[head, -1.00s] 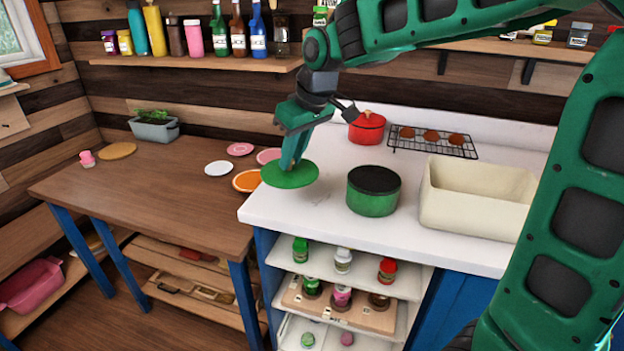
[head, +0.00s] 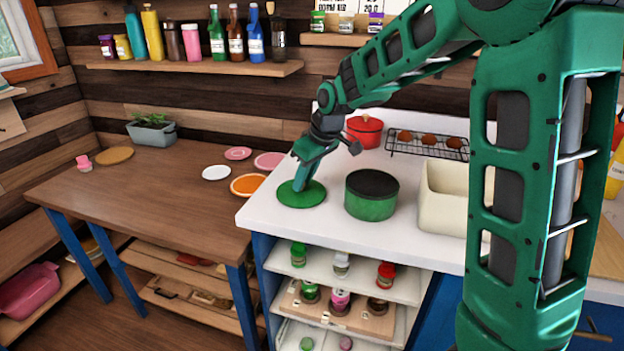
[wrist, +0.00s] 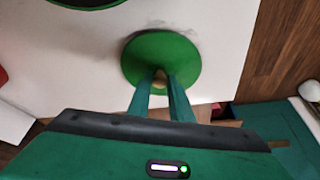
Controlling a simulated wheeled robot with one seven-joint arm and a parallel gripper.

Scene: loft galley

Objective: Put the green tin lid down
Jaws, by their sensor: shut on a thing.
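The green tin lid (head: 302,197) is a flat green disc at the left end of the white counter, beside the green tin. It lies level, at or just above the counter; I cannot tell for sure whether it touches. My gripper (head: 298,184) is above it, pointing down, shut on its small knob. In the wrist view the lid (wrist: 162,60) shows beyond my fingertips (wrist: 160,80), with a tan knob between them and a dark shadow along its edge. The green tin (head: 371,200) stands to the right with a dark top.
A red pot (head: 365,130) and a wire rack (head: 428,146) with brown items stand behind. A cream bin (head: 444,205) is right of the tin. The white counter (head: 270,218) ends close to the lid's left; a wooden table (head: 150,195) with plates adjoins.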

